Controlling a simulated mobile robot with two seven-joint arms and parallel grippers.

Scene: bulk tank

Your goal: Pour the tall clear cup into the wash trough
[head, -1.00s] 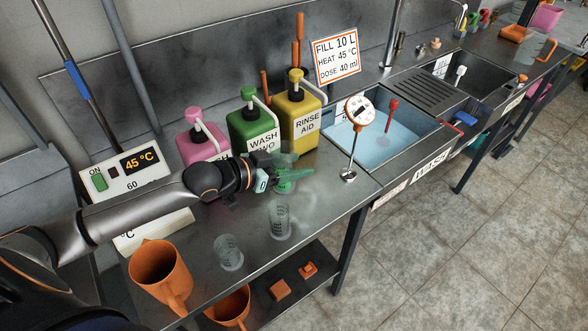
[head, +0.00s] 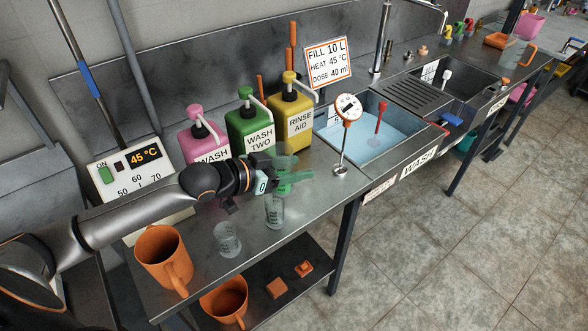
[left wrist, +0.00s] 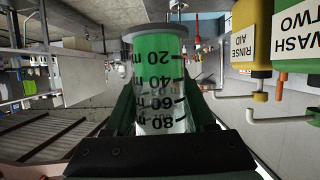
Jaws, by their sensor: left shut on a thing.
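My left gripper (head: 292,178) is shut on a clear graduated cup (head: 284,160) and holds it above the steel bench, roughly upright. In the left wrist view the cup (left wrist: 160,85) stands between the dark green fingers, with green in the part by the 20 and 40 marks. Another clear cup (head: 274,213) stands on the bench just below the gripper. A shorter clear cup (head: 228,240) stands to its left. The wash trough (head: 368,140) is to the right, with pale blue water in it. My right gripper is not in view.
Pink, green (head: 250,125) and yellow (head: 291,112) pump bottles stand behind the gripper. A dial thermometer (head: 346,112) stands at the trough's near left corner, and a red-handled tool (head: 380,112) is in the trough. An orange jug (head: 162,255) is at the front left.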

